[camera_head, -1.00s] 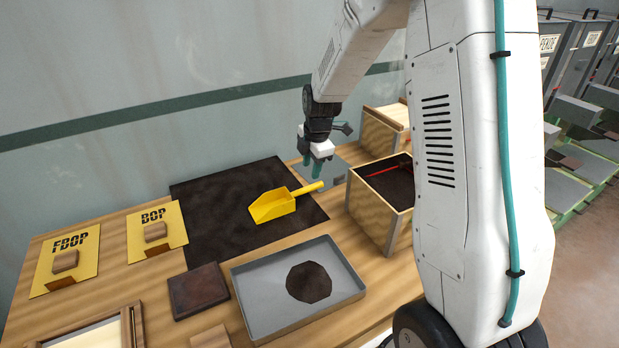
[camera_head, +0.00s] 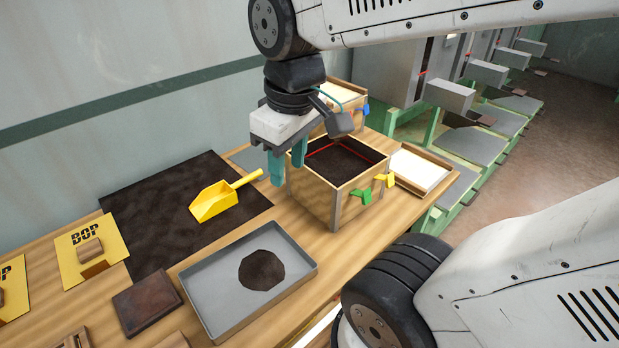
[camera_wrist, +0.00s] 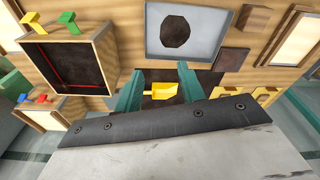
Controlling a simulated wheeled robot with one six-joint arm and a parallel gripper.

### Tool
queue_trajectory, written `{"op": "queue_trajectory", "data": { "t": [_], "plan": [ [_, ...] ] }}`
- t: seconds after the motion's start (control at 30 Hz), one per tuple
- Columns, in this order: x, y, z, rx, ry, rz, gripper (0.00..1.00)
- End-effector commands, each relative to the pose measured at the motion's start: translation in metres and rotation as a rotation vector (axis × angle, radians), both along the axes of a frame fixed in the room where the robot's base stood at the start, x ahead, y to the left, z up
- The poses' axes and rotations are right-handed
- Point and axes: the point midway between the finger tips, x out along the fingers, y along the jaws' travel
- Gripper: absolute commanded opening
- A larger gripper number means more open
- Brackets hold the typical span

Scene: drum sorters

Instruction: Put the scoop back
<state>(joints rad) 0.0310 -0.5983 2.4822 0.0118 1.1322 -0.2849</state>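The yellow scoop (camera_head: 214,201) lies on the dark mat (camera_head: 150,223), its handle pointing up and right over the mat's edge. My gripper (camera_head: 287,165) has two teal fingers, spread apart with nothing between them. In the head view it hangs to the right of the handle's end, in front of the wooden box's left side. In the wrist view the scoop (camera_wrist: 160,90) shows in the gap between the fingers (camera_wrist: 160,84), beyond them and not held. The fingers and the palm hide part of the mat there.
A wooden box (camera_head: 312,196) with dark fill and a red strip stands right of the scoop, close to my gripper. A grey tray (camera_head: 205,290) with a dark pile lies in front. Yellow cards (camera_head: 72,262) lie at left; a brown block (camera_head: 147,300) sits beside the tray.

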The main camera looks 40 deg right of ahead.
Motion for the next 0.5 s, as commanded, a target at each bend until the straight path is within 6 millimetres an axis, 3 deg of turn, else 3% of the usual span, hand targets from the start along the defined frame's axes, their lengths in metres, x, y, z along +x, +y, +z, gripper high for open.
{"op": "queue_trajectory", "data": {
  "t": [0.1,0.2,0.5],
  "plan": [
    [-0.034,0.003,0.000,0.011,0.002,-0.141,0.39],
    [-0.049,0.004,-0.002,0.018,0.007,-0.215,0.39],
    [-0.055,0.004,-0.003,0.020,0.012,-0.252,0.39]
  ]
}}
